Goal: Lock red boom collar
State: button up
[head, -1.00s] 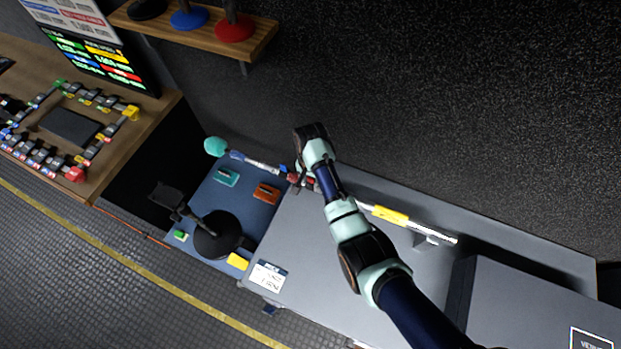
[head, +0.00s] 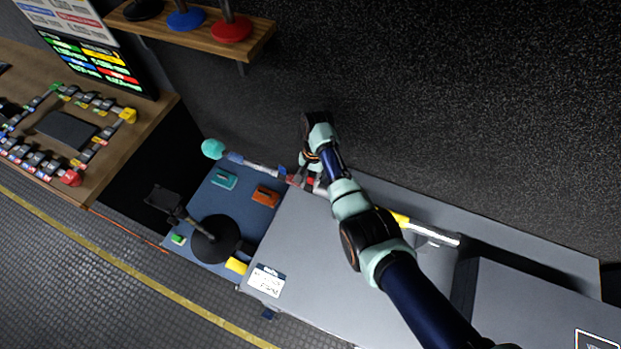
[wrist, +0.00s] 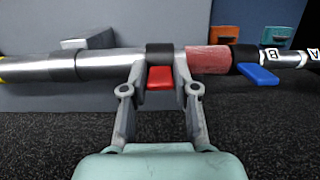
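The boom pole (wrist: 115,62) runs across the wrist view and the back of the grey case in the head view (head: 437,235). The red boom collar shows as a black ring with a red lever (wrist: 160,77), beside a red pole section (wrist: 208,60). My gripper (wrist: 159,85) has its two fingers apart, one on each side of the red lever. Small gaps show between lever and fingers, so it looks open. Whether the fingertips touch the pole is hard to tell. A second collar with a blue lever (wrist: 257,74) sits further right. In the head view, my gripper (head: 312,178) partly hides the collar.
A teal ball (head: 212,149) tops the pole's far-left end. A blue mat (head: 203,205) holds a teal block, an orange block (head: 265,196) and a black round-based stand (head: 215,240). A wall stands close behind the pole. The grey case top (head: 310,250) is mostly clear.

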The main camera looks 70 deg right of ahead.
jog(key=shift+o, duration=1.3)
notch_tip(320, 180, up, 8)
jog(key=d, duration=0.1)
jog(key=shift+d+f, duration=0.15)
jog(key=shift+f, duration=0.1)
